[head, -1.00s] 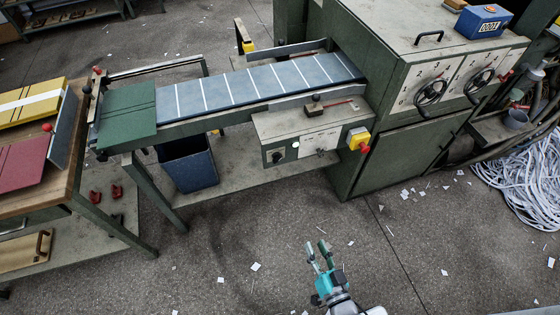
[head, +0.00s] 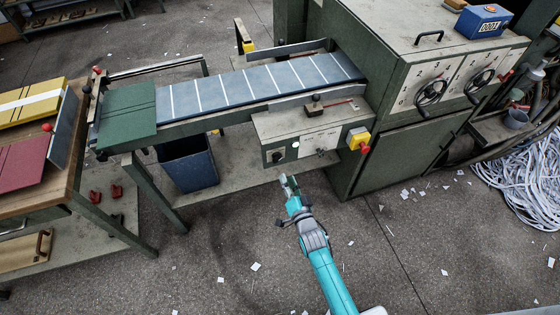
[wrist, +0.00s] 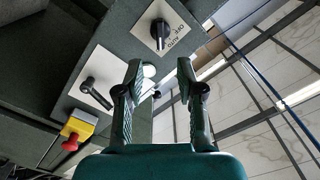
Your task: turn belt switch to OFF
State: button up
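The belt switch (head: 277,156) is a black rotary knob on a small white plate, at the left of the front face of the grey-green control box (head: 308,122) under the belt. In the wrist view the knob (wrist: 159,32) is near the top, on a plate with OFF and AUTO lettering. I cannot tell for sure which mark it points to. My gripper (head: 288,182) is below the box front, close to the switch but apart from it. In the wrist view its two fingers (wrist: 160,72) are spread and empty, with the knob beyond their tips.
A second white plate with a black lever (wrist: 97,92) and a yellow box with a red button (head: 358,140) sit right of the switch. The conveyor belt (head: 240,90) runs above. A blue bin (head: 188,164) stands left below. The floor in front is open.

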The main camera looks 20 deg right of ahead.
aim_at(279, 160)
jog(key=w, duration=0.9)
jog(key=shift+w, duration=0.1)
grip_shut()
